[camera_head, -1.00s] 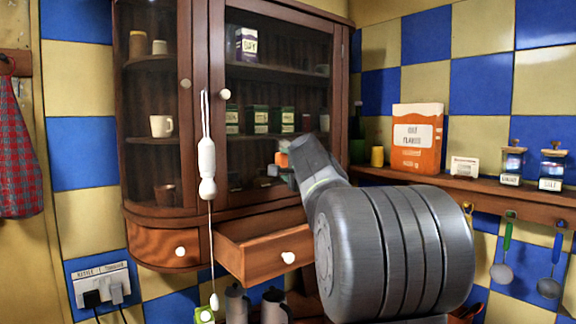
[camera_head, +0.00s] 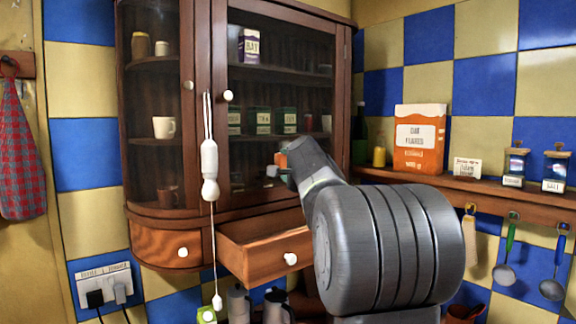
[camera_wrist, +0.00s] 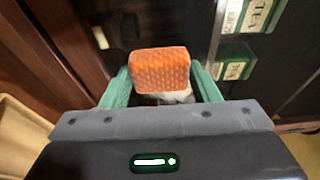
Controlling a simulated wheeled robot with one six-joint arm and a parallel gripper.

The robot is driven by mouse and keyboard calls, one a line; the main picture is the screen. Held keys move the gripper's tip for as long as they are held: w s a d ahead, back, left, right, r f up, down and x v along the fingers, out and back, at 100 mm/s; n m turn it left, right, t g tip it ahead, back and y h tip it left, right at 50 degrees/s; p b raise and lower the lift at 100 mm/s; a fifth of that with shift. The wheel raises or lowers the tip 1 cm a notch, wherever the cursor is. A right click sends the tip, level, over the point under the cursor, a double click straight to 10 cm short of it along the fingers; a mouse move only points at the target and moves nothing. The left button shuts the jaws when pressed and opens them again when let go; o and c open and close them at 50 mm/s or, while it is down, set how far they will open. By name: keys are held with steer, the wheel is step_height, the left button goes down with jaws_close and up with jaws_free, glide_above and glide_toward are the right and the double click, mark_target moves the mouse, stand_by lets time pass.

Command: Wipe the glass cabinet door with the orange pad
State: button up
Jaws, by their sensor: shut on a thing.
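The orange pad (camera_wrist: 160,70) is held between the two green fingers of my gripper (camera_wrist: 162,92) in the wrist view, with a pale part below it. In the head view the pad (camera_head: 281,159) is a small orange patch at the end of my gripper (camera_head: 284,168), mostly hidden by my arm. The glass cabinet door (camera_head: 280,95) is shut, with a dark wooden frame and a white knob (camera_head: 228,95). My gripper is in front of the lower right part of its glass. I cannot tell whether the pad touches it.
A drawer (camera_head: 262,250) below the door stands open. A white pull cord handle (camera_head: 209,170) hangs in front of the cabinet's left side. An orange carton (camera_head: 420,140) and jars (camera_head: 515,165) stand on the shelf at right.

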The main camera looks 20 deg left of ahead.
steer(key=shift+w+a, duration=0.1)
steer(key=shift+a, duration=0.15)
steer(key=shift+w+d, duration=0.1)
